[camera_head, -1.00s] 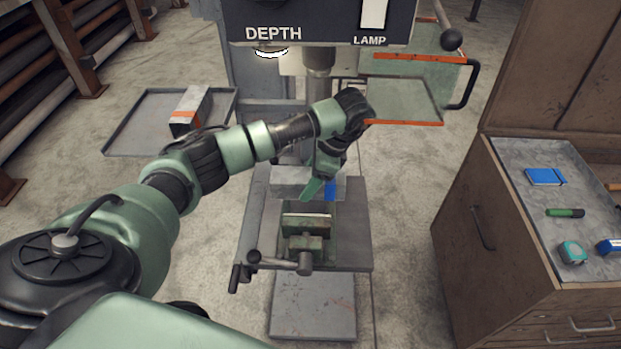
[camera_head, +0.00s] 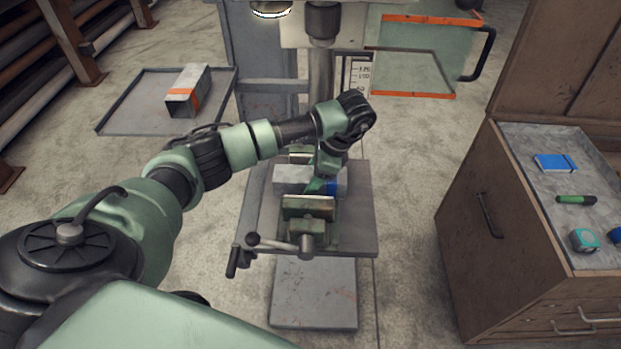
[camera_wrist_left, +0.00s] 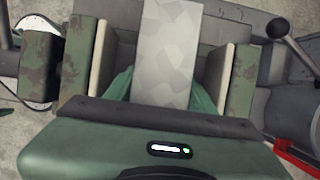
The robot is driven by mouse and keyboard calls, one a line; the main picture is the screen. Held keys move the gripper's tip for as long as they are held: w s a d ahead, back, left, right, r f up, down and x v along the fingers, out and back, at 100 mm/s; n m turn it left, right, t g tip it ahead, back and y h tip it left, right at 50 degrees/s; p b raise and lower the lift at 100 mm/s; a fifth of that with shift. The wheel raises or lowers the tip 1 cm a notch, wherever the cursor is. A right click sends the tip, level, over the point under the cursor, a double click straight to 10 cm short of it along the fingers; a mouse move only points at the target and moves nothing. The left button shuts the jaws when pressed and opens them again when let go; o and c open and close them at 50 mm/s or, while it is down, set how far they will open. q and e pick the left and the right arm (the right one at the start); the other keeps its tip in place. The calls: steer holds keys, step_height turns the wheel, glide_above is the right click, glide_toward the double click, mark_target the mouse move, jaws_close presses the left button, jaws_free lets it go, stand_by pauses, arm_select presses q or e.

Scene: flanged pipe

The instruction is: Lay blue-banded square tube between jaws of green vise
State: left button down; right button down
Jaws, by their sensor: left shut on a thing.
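The square tube (camera_head: 292,178) is grey with a blue band (camera_head: 334,188) near its right end. It lies crosswise between the front jaw and back jaw of the green vise (camera_head: 308,207). My left gripper (camera_head: 322,184) is shut on the tube from above, left of the blue band. In the left wrist view the tube (camera_wrist_left: 165,45) runs between the pale-faced vise jaws (camera_wrist_left: 85,60), with a gap on each side. The green fingers of my left gripper (camera_wrist_left: 162,92) flank it there. I cannot tell whether the tube touches the vise bed. My right gripper is out of view.
The vise stands on a grey drill table (camera_head: 356,225), under the drill head (camera_head: 322,22). An orange-banded square tube (camera_head: 187,92) lies on a grey tray (camera_head: 128,115) at left. An orange-edged clear guard (camera_head: 415,60) is at upper right. A wooden cabinet (camera_head: 490,235) stands at right.

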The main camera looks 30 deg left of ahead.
arm_select(q)
steer(key=shift+c, duration=2.2)
jaws_free()
steer(key=p+v, duration=0.1)
steer(key=v, duration=0.7)
